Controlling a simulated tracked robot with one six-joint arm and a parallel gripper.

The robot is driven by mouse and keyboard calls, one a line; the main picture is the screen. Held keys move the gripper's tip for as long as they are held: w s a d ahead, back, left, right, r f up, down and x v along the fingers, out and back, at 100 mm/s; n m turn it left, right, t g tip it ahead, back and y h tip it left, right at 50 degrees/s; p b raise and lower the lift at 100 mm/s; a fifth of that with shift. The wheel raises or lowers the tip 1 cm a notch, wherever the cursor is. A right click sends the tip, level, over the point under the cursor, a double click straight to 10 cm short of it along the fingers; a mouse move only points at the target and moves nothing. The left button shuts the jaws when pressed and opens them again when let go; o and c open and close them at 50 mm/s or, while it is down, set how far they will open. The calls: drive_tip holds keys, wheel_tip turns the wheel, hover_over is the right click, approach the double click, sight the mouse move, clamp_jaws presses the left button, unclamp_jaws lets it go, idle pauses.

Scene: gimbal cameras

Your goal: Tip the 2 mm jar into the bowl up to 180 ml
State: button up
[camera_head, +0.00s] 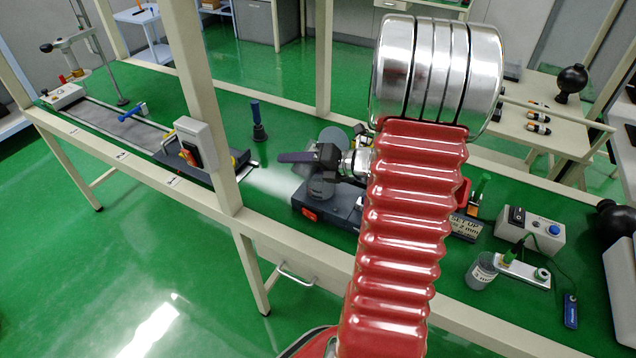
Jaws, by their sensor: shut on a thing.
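My gripper (326,160) has dark fingers and is at the middle of the bench, over a dark unit with a red switch (310,214). It is shut on what looks like a grey round vessel (320,187), mostly hidden by the fingers. I cannot read a label on it or tell its tilt. A small clear jar with a white label (482,270) and grey contents stands upright at the right, apart from my gripper; its label is too small to read surely. I cannot clearly make out the bowl; a grey disc (333,138) shows behind my gripper.
A control box with a blue knob (530,231) and a white block with green plugs (521,268) stand near the jar. Cream frame posts (205,100) rise at the front. My red arm hides the bench's middle.

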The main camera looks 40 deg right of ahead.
drive_tip(key=shift+a+f+m+y+p, duration=0.1)
drive_tip(key=shift+f+m+y+p, duration=0.05)
drive_tip(key=shift+m+y+p, duration=0.35)
idle(1.8)
drive_tip(key=shift+r+m+y+p, duration=0.4)
drive_tip(key=shift+r+m+p, duration=0.15)
drive_tip(key=shift+p, duration=0.15)
idle(2.3)
drive_tip(key=shift+a+f+m+t+y+p, duration=0.2)
drive_tip(key=shift+m+t+y+p, duration=0.1)
drive_tip(key=shift+m+p, duration=0.3)
idle(2.1)
